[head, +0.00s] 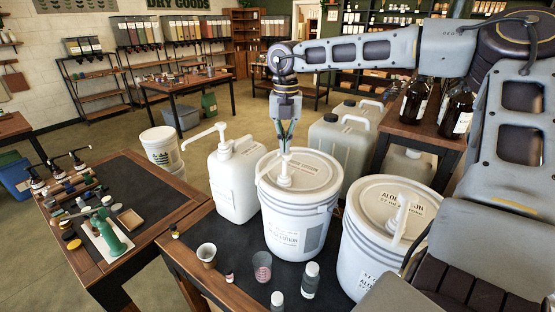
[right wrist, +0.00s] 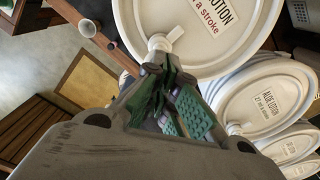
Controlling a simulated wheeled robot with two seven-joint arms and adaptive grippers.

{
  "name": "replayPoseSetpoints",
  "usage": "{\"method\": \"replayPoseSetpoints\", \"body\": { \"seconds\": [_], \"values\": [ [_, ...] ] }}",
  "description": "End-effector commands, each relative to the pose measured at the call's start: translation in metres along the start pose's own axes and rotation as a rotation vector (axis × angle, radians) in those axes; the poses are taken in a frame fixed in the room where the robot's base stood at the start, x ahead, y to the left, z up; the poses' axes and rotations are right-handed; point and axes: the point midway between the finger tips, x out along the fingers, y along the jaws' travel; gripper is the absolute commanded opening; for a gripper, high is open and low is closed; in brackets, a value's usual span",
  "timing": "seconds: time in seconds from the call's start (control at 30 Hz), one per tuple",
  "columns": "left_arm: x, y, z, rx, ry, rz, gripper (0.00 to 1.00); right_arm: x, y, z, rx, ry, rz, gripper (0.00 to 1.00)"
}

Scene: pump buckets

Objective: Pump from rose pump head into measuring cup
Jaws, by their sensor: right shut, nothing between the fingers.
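The white bucket (head: 297,222) labelled as lotion, apparently the rose one, stands on the dark table mat. Its white pump head (head: 284,178) rises from the lid, and it also shows in the right wrist view (right wrist: 166,40). My right gripper (head: 285,148) points down, shut and empty, at the top of this pump head; I cannot tell whether it touches. A clear cup with pinkish markings (head: 262,267), likely the measuring cup, stands in front of the bucket, with no visible liquid. My left gripper is not in view.
An aloe lotion bucket (head: 385,240) stands to the right and a white jug with a pump (head: 236,180) to the left. A paper cup (head: 207,255) and small bottles (head: 311,280) crowd the table front. A second table (head: 150,170) holds small items.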

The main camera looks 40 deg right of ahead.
Motion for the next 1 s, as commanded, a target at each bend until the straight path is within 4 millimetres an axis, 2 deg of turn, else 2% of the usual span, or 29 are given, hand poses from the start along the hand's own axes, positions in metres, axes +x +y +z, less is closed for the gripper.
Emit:
{"method": "replayPoseSetpoints", "body": {
  "seconds": [1.0],
  "values": [
    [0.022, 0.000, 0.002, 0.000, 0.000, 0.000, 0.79, 0.029, 0.000, -0.001, 0.000, 0.003, -0.002, 0.00]
  ]
}}
